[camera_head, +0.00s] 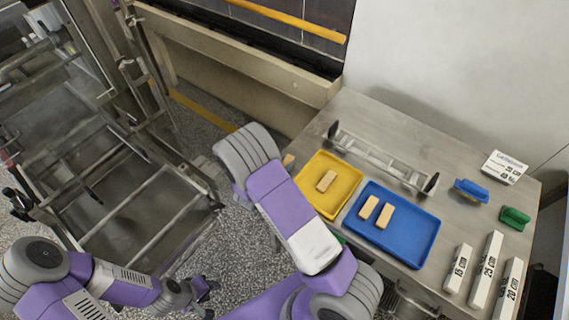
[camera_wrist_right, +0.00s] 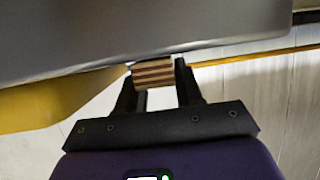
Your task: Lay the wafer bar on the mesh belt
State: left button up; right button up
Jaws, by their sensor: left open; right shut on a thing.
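In the right wrist view my right gripper (camera_wrist_right: 155,84) is shut on a wafer bar (camera_wrist_right: 152,72) with striped brown and cream layers. In the head view that gripper is hidden by my own right arm. A tan piece (camera_head: 288,160) shows just past that arm, beside the yellow tray; I cannot tell whether it is the held bar. My left gripper (camera_head: 208,290) is low in the head view, open and away from the table. No mesh belt is clearly recognisable; a metal machine frame (camera_head: 130,172) stands at the left.
The steel table (camera_head: 440,160) holds a yellow tray (camera_head: 347,170) with a wafer bar (camera_head: 326,181), a blue tray (camera_head: 410,247) with two bars, and a metal frame with black ends (camera_head: 380,160). Blue (camera_head: 471,191) and green (camera_head: 515,217) items, a sign (camera_head: 505,167) and white blocks (camera_head: 486,268) stand right.

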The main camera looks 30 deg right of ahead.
jog(key=shift+f, duration=0.25)
jog(key=o, duration=0.8)
jog(key=shift+r, duration=0.1)
